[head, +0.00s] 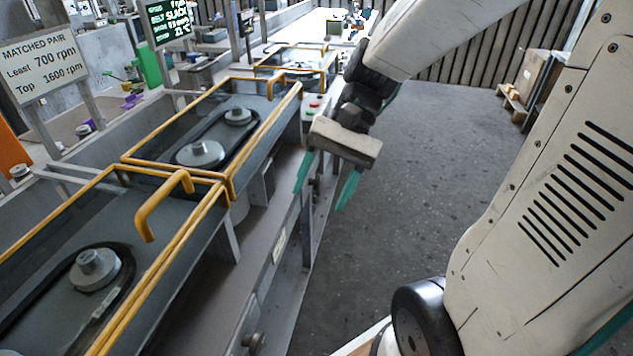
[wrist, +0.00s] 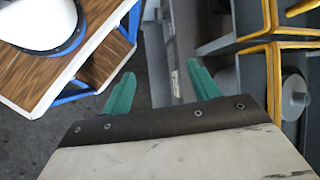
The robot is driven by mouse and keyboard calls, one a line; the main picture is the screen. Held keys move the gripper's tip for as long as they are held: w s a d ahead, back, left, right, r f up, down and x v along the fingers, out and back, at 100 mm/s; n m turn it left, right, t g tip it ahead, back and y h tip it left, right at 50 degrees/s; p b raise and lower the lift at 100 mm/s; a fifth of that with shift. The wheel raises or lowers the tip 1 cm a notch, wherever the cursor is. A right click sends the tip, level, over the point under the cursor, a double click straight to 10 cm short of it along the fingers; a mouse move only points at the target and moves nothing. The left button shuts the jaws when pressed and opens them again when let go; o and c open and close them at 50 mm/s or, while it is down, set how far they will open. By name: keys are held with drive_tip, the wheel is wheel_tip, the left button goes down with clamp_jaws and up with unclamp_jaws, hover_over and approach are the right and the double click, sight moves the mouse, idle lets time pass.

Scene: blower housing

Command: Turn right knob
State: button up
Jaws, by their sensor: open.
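A round grey knob (head: 252,341) sticks out from the front face of the bench (head: 272,285), low in the head view. I cannot tell whether it is the right knob; any other knob is too small or hidden by my gripper. My gripper (head: 320,197) is open and empty, with its green fingers pointing down beside the bench front, up and to the right of this knob. In the wrist view the fingers (wrist: 160,70) are spread apart. A small knob-like part (wrist: 159,15) shows beyond them on the bench front, and no contact is visible.
Yellow-framed guards (head: 232,185) cover belts and pulleys (head: 200,154) on the bench. A yellow handle (head: 160,205) projects near its edge. Red and green buttons (head: 315,103) sit farther along. A sign (head: 42,66) stands at left. Grey floor (head: 430,160) is clear at right.

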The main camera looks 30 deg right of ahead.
drive_tip(key=w+d+f+m+t+y, duration=0.2)
drive_tip(key=w+d+f+m+y, duration=0.3)
drive_tip(key=w, duration=0.3)
drive_tip(key=m+t, duration=1.3)
drive_tip(key=m, duration=0.3)
approach(320, 183)
drive_tip(key=shift+y, duration=0.4)
drive_tip(key=x, duration=0.8)
drive_tip(key=shift+w+a+f, duration=0.1)
drive_tip(key=shift+w+f, duration=0.15)
drive_tip(key=shift+w, duration=0.05)
drive_tip(key=c, duration=1)
